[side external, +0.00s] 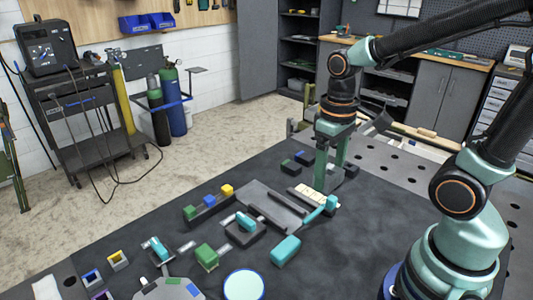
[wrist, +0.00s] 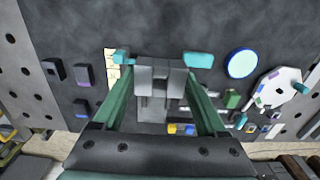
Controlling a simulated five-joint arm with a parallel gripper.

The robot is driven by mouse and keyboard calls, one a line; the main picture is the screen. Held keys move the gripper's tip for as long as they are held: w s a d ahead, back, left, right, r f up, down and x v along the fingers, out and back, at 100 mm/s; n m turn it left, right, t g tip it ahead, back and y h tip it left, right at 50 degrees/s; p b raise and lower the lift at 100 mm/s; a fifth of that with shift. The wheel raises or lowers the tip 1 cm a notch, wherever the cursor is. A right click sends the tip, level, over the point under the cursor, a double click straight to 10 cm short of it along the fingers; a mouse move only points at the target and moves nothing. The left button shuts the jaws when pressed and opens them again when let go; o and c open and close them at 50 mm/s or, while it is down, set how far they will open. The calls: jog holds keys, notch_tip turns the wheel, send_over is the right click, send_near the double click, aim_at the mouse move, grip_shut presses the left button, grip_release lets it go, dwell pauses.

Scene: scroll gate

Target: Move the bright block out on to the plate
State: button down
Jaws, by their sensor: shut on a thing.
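My gripper (side external: 332,178) is raised over the far end of the dark mat. In the wrist view its green fingers (wrist: 161,76) close on a grey block (wrist: 160,66) between their tips. The round pale plate (side external: 244,285) with a blue rim lies at the near edge; it also shows in the wrist view (wrist: 242,64). A bright teal block (side external: 286,250) lies beside it, apart from my gripper. A yellow block (side external: 227,190) sits on a dark strip. I cannot tell which is the bright block. A grey channelled fixture (side external: 268,203) stands mid-mat, partly hidden in the wrist view.
An ivory strip (side external: 313,195) and a teal handle (side external: 326,207) stand by the fixture's right end. Two small dark blocks (side external: 303,157) lie beyond. The mat's right side is mostly clear.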

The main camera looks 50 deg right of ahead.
notch_tip(320, 180, down, 17)
dwell(0.7)
jog(key=shift+f, duration=0.1)
grip_release()
notch_tip(320, 180, up, 12)
notch_tip(320, 180, up, 12)
jog(key=t, duration=0.5)
send_over(318, 239)
jog(key=w, duration=0.2)
jog(key=shift+w+a+f, duration=0.15)
jog(key=shift+w+a, duration=0.05)
jog(key=shift+a, duration=0.25)
jog(key=shift+r+t, duration=0.3)
jog(key=shift+r, duration=0.15)
jog(key=c, duration=0.7)
